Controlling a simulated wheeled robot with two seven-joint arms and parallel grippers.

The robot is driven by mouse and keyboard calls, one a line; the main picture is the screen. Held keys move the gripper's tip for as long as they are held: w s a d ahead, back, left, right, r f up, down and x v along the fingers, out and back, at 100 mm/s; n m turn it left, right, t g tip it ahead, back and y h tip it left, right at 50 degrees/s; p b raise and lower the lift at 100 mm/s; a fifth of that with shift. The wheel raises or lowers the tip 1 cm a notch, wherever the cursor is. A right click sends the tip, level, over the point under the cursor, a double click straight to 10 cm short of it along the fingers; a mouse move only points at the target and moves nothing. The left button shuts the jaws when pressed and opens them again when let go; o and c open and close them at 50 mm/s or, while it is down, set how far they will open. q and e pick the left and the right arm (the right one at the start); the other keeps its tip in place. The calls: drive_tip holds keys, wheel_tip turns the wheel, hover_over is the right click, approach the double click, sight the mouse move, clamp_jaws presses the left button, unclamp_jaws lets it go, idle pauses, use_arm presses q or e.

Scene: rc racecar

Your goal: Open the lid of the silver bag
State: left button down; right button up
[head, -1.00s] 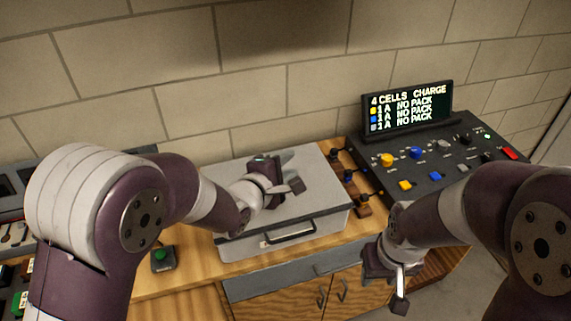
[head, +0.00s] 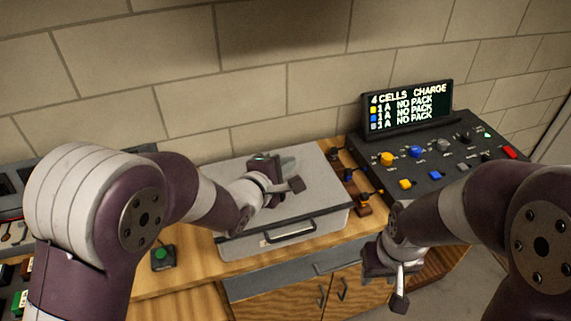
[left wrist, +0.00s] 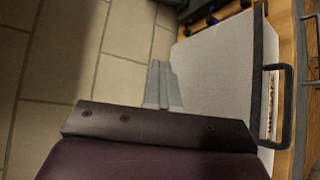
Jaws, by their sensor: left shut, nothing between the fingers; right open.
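The silver bag (head: 315,185) is a flat, light grey case with dark edging and a black handle (head: 290,231) on its front. Its lid looks shut. In the left wrist view the bag's pale top (left wrist: 220,65) lies to the right of the fingers, with the handle (left wrist: 285,105) at the right. My left gripper (head: 288,164) is over the lid toward its back; the wrist view shows its fingers (left wrist: 158,85) together and empty. I cannot tell whether it touches the lid. My right gripper (head: 400,297) is in front of the counter, away from the bag, and holds nothing.
A black charger console (head: 455,150) with knobs and a lit display (head: 408,107) stands to the right. Leads with plugs (head: 350,175) lie between it and the bag. A green button box (head: 162,257) is at the left. The brick wall (head: 290,85) rises behind.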

idle(0.7)
use_arm(q)
drive_tip(key=c, duration=1.2)
unclamp_jaws()
drive_tip(key=shift+s, duration=0.1)
drive_tip(key=v, duration=1.2)
drive_tip(key=shift+s+a, duration=0.15)
drive_tip(key=shift+s, duration=0.05)
